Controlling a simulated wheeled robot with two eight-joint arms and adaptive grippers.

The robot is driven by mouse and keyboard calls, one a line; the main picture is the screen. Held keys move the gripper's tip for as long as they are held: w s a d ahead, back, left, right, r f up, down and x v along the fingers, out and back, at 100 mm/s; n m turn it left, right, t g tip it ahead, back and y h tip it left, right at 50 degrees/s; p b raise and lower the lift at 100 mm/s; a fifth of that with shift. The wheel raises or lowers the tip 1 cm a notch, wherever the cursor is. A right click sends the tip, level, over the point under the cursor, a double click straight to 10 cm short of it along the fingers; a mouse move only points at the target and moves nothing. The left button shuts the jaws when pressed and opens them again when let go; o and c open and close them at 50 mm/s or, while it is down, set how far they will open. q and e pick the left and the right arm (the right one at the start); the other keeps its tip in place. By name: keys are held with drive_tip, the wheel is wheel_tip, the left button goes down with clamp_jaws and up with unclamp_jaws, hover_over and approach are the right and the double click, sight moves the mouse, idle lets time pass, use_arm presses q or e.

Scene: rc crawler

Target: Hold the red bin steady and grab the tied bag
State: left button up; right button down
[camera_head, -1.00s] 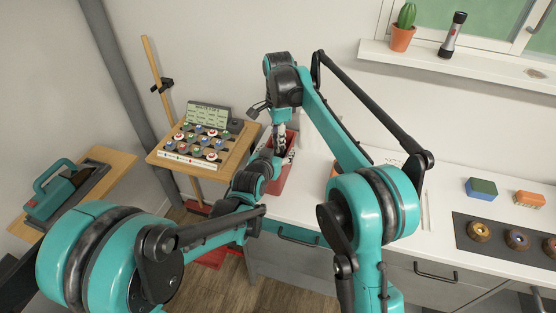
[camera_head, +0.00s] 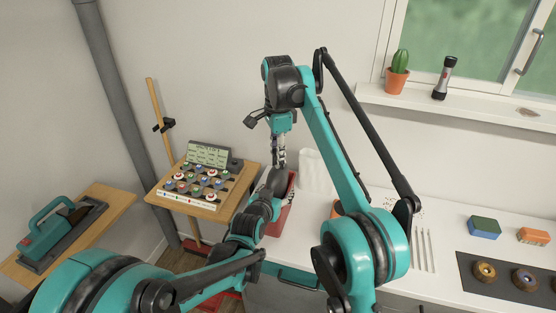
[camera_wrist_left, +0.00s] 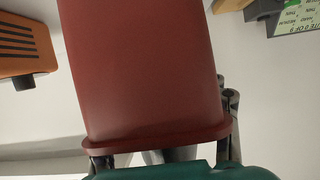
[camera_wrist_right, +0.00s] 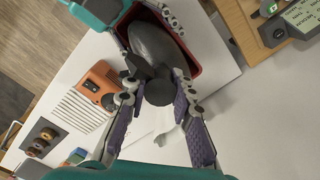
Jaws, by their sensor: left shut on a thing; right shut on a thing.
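The red bin (camera_head: 284,218) stands at the left end of the white counter, partly hidden by my arms. Its wall fills the middle of the left wrist view (camera_wrist_left: 145,70). My left gripper (camera_wrist_left: 165,160) is shut on the bin's rim, with a finger showing at each side. The tied bag (camera_wrist_right: 155,45) is dark grey and rounded, with its knot toward the camera in the right wrist view. My right gripper (camera_wrist_right: 160,100) is shut on the knot. The bag overlaps the bin's opening; how far it sits inside is unclear.
A wooden stand with a button panel (camera_head: 197,186) is left of the bin. An orange box (camera_wrist_right: 98,88) is on the counter nearby.

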use_arm(q)
drive_tip(key=o, duration=1.3)
drive_tip(key=shift+f, duration=0.2)
drive_tip(key=shift+w, duration=0.1)
drive_tip(key=shift+r, duration=0.1)
